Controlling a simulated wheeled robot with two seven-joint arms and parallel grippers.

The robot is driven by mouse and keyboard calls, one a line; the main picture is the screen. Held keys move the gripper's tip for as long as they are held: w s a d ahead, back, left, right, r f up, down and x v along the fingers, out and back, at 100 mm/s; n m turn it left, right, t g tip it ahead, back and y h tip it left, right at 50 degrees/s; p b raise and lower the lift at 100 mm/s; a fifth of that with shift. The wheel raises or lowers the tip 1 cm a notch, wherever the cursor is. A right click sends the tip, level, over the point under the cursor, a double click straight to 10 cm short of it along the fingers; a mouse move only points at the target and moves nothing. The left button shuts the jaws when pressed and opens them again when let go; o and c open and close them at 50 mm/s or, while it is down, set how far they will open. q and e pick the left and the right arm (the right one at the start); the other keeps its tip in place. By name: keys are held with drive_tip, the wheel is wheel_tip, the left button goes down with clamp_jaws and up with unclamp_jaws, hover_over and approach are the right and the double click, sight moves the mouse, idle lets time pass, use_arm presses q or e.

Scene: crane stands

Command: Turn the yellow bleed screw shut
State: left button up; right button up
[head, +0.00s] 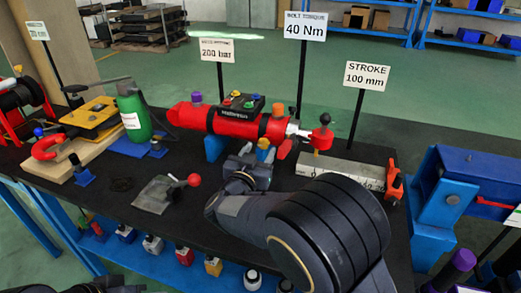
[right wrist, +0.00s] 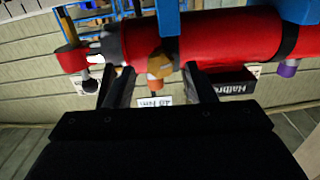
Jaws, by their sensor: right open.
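A red cylinder (head: 225,120) lies on blue supports on the black bench. A small orange-yellow screw head (head: 263,144) shows low on its near side, close to the right end; I take it for the bleed screw. In the right wrist view, which is upside down, this screw (right wrist: 159,66) sits between the fingertips of my right gripper (right wrist: 158,74). The fingers are open, with a gap on both sides of the screw. In the head view my right gripper (head: 252,162) is just in front of the cylinder, partly hidden by my own wrist. My left gripper is not in view.
A purple cap (head: 196,98) and a dark button box (head: 238,106) sit on the cylinder. A red-ended rod (head: 322,133) extends right, near a grey block (head: 342,175). A red-knobbed lever (head: 193,180) stands left of my wrist. A blue vise (head: 455,190) is at right.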

drive_tip(key=shift+x, duration=0.8)
drive_tip(key=c, duration=1)
